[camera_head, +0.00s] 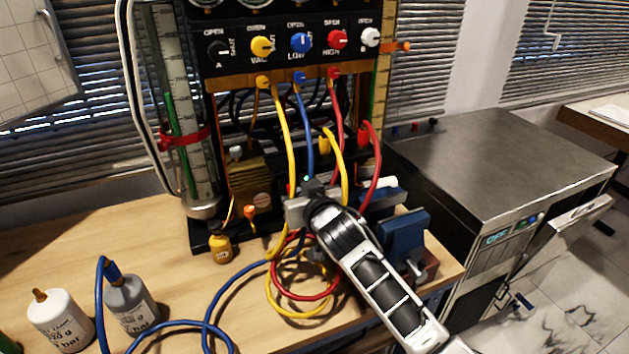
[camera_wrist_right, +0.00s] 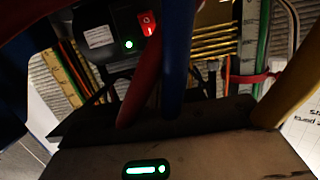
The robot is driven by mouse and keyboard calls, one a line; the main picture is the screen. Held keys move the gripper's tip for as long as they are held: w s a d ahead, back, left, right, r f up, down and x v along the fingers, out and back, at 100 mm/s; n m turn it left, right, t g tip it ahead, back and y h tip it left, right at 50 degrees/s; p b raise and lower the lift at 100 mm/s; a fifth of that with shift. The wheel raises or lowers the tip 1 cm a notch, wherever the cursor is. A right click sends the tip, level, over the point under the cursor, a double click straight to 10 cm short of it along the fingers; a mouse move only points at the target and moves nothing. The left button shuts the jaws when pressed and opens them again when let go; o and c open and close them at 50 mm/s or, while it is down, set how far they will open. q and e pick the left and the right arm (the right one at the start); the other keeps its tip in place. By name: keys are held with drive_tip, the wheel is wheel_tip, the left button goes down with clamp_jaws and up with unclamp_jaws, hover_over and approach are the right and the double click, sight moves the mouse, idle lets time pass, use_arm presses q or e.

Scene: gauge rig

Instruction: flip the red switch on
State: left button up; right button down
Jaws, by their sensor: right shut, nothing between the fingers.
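The red switch (camera_wrist_right: 148,23) shows at the top of the right wrist view, on a dark box (camera_wrist_right: 112,68) beside a lit green lamp (camera_wrist_right: 128,44). Its on or off position is too small to tell. I cannot make the switch out in the head view, where my arm and hoses cover that area. My right gripper (camera_head: 297,207) is shut and empty, low in front of the rig among the hoses. In the wrist view, a red hose (camera_wrist_right: 142,85) and a blue hose (camera_wrist_right: 176,60) hang close by the switch. My left gripper is not in view.
Yellow, blue and red hoses (camera_head: 308,130) hang from the rig's panel (camera_head: 290,60). A blue vise (camera_head: 404,232) stands right of my arm. Two bottles (camera_head: 60,318) and a loose blue hose (camera_head: 208,320) are at the left.

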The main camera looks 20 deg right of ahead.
drive_tip(key=s+r, duration=0.4)
drive_tip(key=s, duration=0.2)
drive_tip(key=shift+d, duration=0.25)
drive_tip(key=s+d+f+g, duration=0.2)
drive_tip(key=s+f+g, duration=0.3)
drive_tip(key=s, duration=0.5)
drive_tip(key=s+d+f+n+g+h, duration=0.1)
drive_tip(key=s+f+g, duration=0.2)
drive_tip(key=s+f, duration=0.55)
drive_tip(key=s+d+f+g, duration=0.2)
drive_tip(key=s+f+g, duration=0.15)
drive_tip(key=s, duration=0.95)
drive_tip(key=w+a+f+t+y, duration=0.2)
drive_tip(key=w+a+f+t, duration=0.2)
drive_tip(key=f, duration=0.5)
drive_tip(key=shift+w+a+n+t, duration=0.3)
drive_tip(key=shift+w+a+t, duration=0.05)
drive_tip(key=shift+w+t, duration=0.7)
